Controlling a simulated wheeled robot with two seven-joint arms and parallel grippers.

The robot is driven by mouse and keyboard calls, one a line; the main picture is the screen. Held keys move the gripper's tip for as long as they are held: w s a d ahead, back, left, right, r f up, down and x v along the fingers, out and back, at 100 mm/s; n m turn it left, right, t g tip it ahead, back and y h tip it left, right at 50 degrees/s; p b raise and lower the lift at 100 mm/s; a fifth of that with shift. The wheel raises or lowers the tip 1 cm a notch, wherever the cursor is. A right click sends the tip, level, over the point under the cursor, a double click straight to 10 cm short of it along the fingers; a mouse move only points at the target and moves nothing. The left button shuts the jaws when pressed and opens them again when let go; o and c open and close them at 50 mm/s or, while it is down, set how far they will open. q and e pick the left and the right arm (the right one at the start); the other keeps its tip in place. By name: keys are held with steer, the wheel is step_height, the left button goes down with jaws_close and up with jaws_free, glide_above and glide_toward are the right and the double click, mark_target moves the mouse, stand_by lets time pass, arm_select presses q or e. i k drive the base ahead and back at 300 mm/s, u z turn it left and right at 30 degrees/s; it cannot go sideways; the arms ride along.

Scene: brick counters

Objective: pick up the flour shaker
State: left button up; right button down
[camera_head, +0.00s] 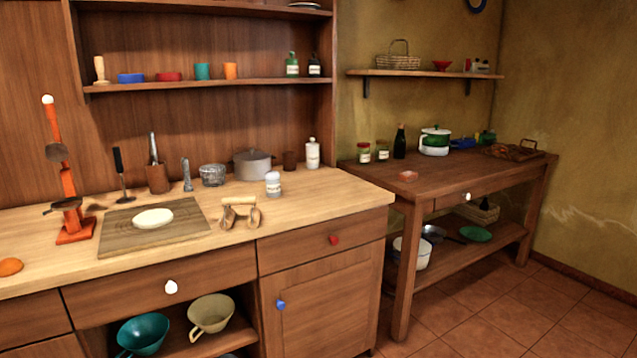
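A small pale shaker (273,187) with a label stands upright on the light wooden counter (340,192), right of the middle; it looks like the flour shaker, but its label is too small to read. A taller white labelled bottle (312,155) stands behind it to the right, apart from it. Neither of my grippers is in view, and nothing is touching the shaker.
A wooden tool (240,213) lies in front of the shaker to the left. A grey pot (252,164) and a glass bowl (212,175) stand behind it. A board (120,230) with white dough (153,218) lies left. The counter right of the shaker is clear.

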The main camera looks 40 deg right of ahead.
mark_target(272, 177)
steer(key=z, duration=1.15)
